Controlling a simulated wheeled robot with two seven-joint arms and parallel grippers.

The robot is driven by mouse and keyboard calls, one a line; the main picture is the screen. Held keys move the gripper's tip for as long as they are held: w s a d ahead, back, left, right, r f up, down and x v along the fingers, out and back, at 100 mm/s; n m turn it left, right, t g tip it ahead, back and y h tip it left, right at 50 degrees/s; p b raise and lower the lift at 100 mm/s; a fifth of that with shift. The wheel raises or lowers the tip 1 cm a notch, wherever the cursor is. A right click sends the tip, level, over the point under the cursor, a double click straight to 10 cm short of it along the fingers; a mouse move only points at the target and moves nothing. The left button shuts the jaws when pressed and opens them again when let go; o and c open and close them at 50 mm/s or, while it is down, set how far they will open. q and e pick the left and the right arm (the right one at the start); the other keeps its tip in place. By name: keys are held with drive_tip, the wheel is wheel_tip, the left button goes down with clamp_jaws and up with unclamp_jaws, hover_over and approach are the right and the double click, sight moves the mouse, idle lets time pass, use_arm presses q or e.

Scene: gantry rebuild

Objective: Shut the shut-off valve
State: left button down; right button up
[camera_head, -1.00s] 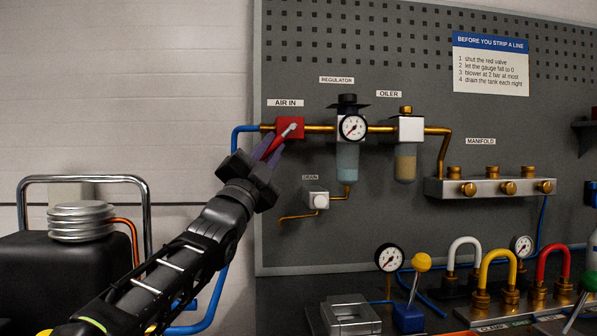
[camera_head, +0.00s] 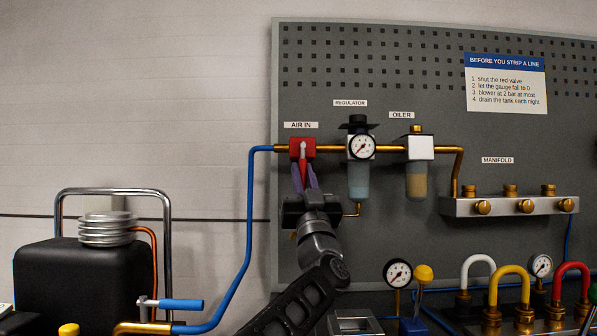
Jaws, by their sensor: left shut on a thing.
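The red shut-off valve (camera_head: 302,149) sits on the brass pipe at the left of the grey panel, under the AIR IN label. Its red lever (camera_head: 303,170) points straight down, across the line of the pipe. My left gripper (camera_head: 305,180) is directly below the valve, with its purple fingers shut on the lever. The fingers hide the lower part of the lever. My right gripper is not in view.
Right of the valve are the regulator (camera_head: 358,180) with its gauge and the oiler (camera_head: 419,180). A manifold (camera_head: 510,206) is further right. A blue hose (camera_head: 249,230) runs down left of the panel beside a black tank (camera_head: 75,280). The wall at left is clear.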

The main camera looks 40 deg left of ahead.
sight(305, 178)
use_arm(q)
drive_tip(key=shift+d+r+n+g+y, duration=0.1)
drive_tip(key=shift+n+g+y, duration=0.2)
drive_tip(key=shift+n, duration=0.2)
drive_tip(key=c, duration=1.4)
unclamp_jaws()
drive_tip(key=shift+w, duration=0.1)
drive_tip(key=shift+s+d+f, duration=0.2)
drive_tip(key=shift+d+f, duration=0.05)
drive_tip(key=shift+f, duration=0.25)
drive_tip(key=b+v, duration=0.1)
drive_tip(key=v, duration=0.4)
drive_tip(key=shift+s+d+f, duration=0.15)
drive_tip(key=shift+s+d, duration=0.05)
drive_tip(key=shift+d, duration=0.05)
drive_tip(key=shift+s+d+f, duration=0.25)
drive_tip(key=shift+d+f, duration=0.05)
drive_tip(key=shift+f, duration=0.05)
